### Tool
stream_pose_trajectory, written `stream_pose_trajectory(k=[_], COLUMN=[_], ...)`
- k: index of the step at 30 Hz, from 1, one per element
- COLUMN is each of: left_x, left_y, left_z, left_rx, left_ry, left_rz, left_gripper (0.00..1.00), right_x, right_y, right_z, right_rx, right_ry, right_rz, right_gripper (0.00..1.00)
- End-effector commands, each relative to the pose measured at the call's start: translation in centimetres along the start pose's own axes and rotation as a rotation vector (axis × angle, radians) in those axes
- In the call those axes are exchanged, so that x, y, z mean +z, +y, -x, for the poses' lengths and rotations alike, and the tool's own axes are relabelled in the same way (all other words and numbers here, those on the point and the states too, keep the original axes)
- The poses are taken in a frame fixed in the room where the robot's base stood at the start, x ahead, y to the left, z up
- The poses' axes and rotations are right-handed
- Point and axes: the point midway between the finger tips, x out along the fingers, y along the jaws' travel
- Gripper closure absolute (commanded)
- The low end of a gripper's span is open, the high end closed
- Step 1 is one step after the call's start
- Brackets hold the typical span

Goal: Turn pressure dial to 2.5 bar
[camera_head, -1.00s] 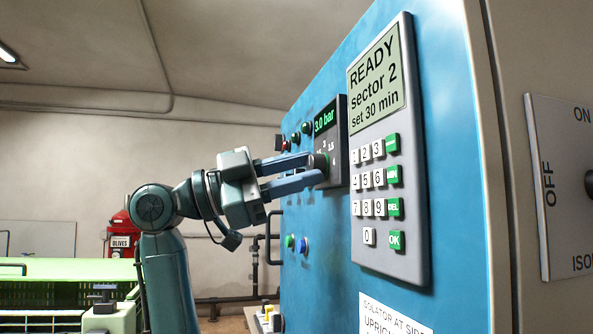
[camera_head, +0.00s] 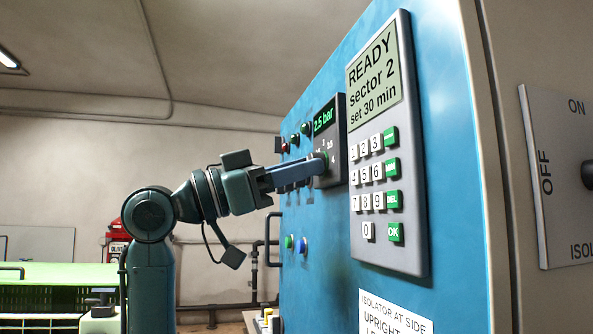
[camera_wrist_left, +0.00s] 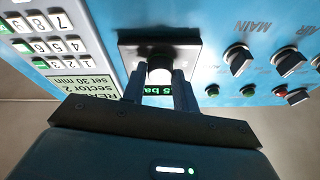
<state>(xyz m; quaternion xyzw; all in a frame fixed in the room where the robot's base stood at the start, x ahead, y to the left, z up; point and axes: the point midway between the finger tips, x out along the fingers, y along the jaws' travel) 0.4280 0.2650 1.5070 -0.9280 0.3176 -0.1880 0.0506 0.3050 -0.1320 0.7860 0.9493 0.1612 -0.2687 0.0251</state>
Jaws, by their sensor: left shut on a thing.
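The pressure dial panel (camera_head: 331,118) is a dark plate on the blue cabinet, with a green readout (camera_head: 324,118) of "2.5 bar" in the head view. My left gripper (camera_head: 322,164) is at the dial and shut on its knob, which the fingers mostly hide in the head view. In the left wrist view the pale round knob (camera_wrist_left: 159,72) sits between the fingertips (camera_wrist_left: 166,82), and the readout (camera_wrist_left: 157,91) is partly covered by a finger. My right gripper does not show.
A keypad (camera_head: 388,150) with a screen reading "READY sector 2 set 30 min" is right of the dial. Several black knobs (camera_wrist_left: 239,62) and small lamps are beside it. An isolator switch plate (camera_head: 560,180) is at far right.

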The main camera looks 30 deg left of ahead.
Motion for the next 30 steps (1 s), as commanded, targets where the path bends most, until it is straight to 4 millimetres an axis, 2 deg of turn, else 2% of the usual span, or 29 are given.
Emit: stream_pose_trajectory(k=[11,28,29,30], left_x=[-0.15,-0.15,-0.15,-0.15], left_y=[0.09,0.10,0.10,0.10], left_z=[0.00,0.02,0.02,0.02], left_rx=[-0.057,-0.068,-0.068,-0.068], left_ry=[-0.014,-0.016,-0.016,-0.016], left_rz=[0.173,0.205,0.204,0.204], left_gripper=[0.94,0.94,0.69,0.66], right_x=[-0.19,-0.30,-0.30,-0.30], right_y=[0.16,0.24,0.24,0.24], right_z=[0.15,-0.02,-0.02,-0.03], right_rx=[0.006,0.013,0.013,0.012], right_ry=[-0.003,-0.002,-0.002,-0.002], right_rz=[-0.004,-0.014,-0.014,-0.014], right_gripper=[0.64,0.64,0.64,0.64])
